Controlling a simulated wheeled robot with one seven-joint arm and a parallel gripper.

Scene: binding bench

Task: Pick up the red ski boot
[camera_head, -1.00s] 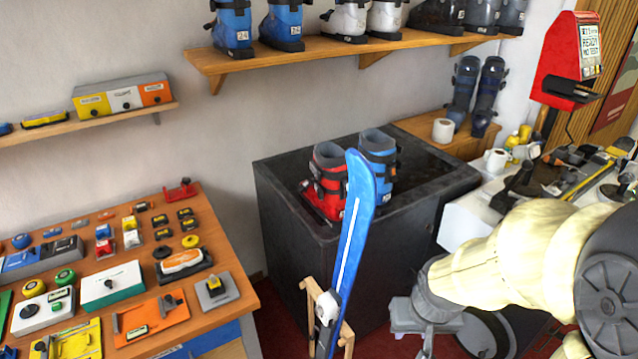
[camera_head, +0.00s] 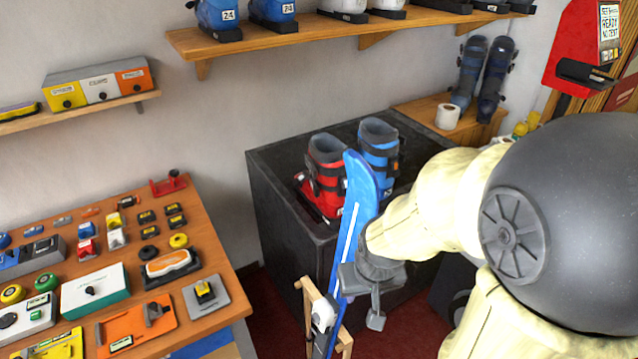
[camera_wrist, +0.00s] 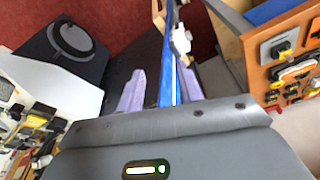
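The red ski boot (camera_head: 326,178) stands upright on the dark box (camera_head: 285,215) near the wall, with a blue boot (camera_head: 380,158) close on its right. A tall blue ski (camera_head: 347,240) leans in front of the box and hides a little of the red boot's right side. My gripper (camera_head: 362,305) is lower and nearer than the boot, beside the ski. In the wrist view my gripper's fingers (camera_wrist: 160,92) are apart, with the ski (camera_wrist: 168,70) seen in the gap. I cannot tell whether they touch it. The boot does not show in the wrist view.
A wooden stand (camera_head: 308,292) is at the ski's foot. A bench (camera_head: 215,250) covered with small tools is at the left. A shelf (camera_head: 290,35) with more boots hangs above. A paper roll (camera_head: 448,116) sits on a wooden ledge behind. Red floor shows between bench and box.

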